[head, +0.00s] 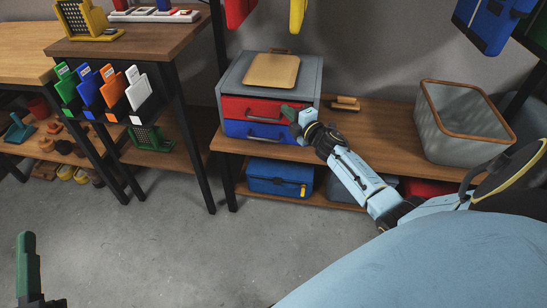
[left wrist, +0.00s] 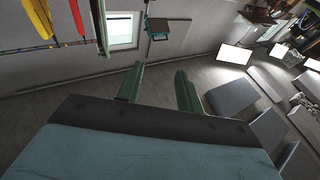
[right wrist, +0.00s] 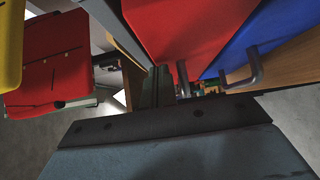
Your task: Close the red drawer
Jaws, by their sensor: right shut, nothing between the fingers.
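A grey cabinet (head: 230,76) on the wooden bench holds a red drawer (head: 240,108) above a blue drawer (head: 240,130). Each drawer has a grey bar handle. I cannot tell how far the red drawer stands out. My right gripper (head: 288,111) is shut and empty at the right part of the red drawer's front; contact is unclear. In the right wrist view its fingers (right wrist: 157,88) are beside the red front (right wrist: 190,30) and its handle. My left gripper (head: 28,258) is at the lower left, far from the cabinet; its fingers (left wrist: 158,88) are apart and empty.
A tan lid-like board (head: 271,70) lies on the cabinet. A grey bin (head: 455,125) and a small wooden object (head: 345,103) stand to its right on the bench. A blue toolbox (head: 280,178) sits on the shelf below. Floor in front is clear.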

